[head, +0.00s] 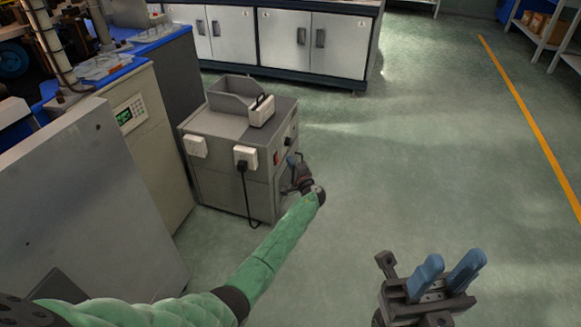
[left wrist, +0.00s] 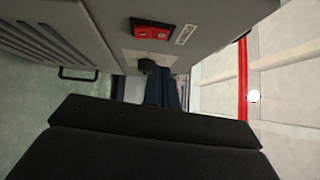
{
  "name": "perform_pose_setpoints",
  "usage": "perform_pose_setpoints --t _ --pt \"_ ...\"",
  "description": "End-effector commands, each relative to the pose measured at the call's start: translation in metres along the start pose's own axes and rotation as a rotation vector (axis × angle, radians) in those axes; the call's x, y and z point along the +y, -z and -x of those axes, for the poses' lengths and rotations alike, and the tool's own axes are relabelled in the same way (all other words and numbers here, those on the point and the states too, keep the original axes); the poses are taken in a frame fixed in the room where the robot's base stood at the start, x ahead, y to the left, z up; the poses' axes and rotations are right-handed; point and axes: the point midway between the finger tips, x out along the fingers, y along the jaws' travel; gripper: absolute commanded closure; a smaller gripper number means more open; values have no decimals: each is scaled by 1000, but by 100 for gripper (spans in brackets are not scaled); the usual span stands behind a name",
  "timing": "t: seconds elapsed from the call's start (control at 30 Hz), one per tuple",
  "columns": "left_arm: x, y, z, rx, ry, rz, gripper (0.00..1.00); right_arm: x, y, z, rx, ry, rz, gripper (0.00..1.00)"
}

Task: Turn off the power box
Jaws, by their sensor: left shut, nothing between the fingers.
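The power box is a grey cabinet (head: 235,185) standing on the floor left of centre in the head view. Its right face carries a small red switch (head: 277,157) and a black knob (head: 288,141). In the left wrist view the red switch (left wrist: 152,30) sits near a label, with the black knob (left wrist: 147,65) below it. My left gripper (head: 291,161) is shut and empty beside this face. Its blue fingers (left wrist: 163,88) are close to the knob; I cannot tell whether they touch it. My right gripper (head: 446,272) is open and empty at the lower right.
White plug units (head: 246,155) and a black cable are on the box's front; a tray (head: 232,95) and a white handled item (head: 261,110) are on top. A grey panel (head: 85,205) stands at left. White cupboards (head: 313,45) stand behind. The floor (head: 420,150) at right is clear.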

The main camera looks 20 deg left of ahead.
Motion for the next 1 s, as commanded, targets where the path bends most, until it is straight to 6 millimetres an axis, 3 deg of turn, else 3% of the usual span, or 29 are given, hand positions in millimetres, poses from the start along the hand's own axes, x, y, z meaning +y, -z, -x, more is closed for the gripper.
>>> perform_pose_setpoints --t 0.3,0.6,1.0 --pt "-7 0 44 1 -1 1 100 -2 0 -10 9 11 7 64" --pt "-13 -1 87 0 -1 0 100 0 3 -8 -12 10 27 64" --pt "-14 -1 99 0 -1 -1 100 1 3 -9 -9 21 31 64"
